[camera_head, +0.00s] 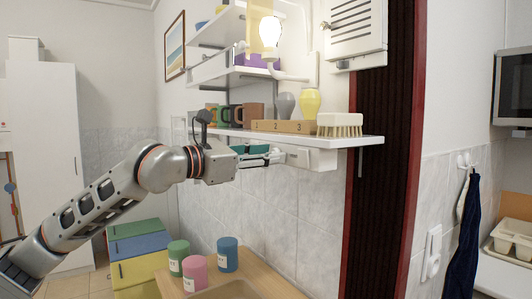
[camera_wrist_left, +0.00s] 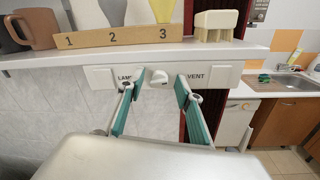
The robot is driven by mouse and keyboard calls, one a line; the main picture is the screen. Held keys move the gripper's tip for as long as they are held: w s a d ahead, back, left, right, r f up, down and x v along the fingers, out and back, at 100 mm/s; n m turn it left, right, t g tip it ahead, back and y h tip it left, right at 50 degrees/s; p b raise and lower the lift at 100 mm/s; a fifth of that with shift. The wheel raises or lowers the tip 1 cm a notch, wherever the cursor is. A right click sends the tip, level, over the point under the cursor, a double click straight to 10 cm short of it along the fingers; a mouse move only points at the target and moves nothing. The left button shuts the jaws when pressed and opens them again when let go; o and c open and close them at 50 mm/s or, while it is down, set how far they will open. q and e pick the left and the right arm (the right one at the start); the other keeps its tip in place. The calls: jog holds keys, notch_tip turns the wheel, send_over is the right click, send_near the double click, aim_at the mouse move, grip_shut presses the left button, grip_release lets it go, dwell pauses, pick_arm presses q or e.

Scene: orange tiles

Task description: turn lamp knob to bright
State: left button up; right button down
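A white control panel (camera_wrist_left: 222,76) under the shelf carries the labels LAMP and VENT. A white knob (camera_wrist_left: 159,78) sits on it between the two labels. My left gripper (camera_wrist_left: 155,88) is open, with one teal-padded finger on each side of the knob and a gap to it on both sides. I cannot tell how far the fingertips are from the panel. In the head view the left gripper (camera_head: 262,154) is at the panel's left part (camera_head: 300,157), and the knob is hidden there. The lamp (camera_head: 270,32) glows above the shelf. My right gripper is not in view.
The shelf (camera_head: 355,141) is just above the gripper and holds mugs, a numbered wooden block (camera_head: 284,126), vases and a brush (camera_head: 340,124). Below stand several coloured cups (camera_head: 228,254) on a wooden surface. The tiled wall is close behind.

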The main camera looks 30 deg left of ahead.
pick_arm(q)
grip_shut()
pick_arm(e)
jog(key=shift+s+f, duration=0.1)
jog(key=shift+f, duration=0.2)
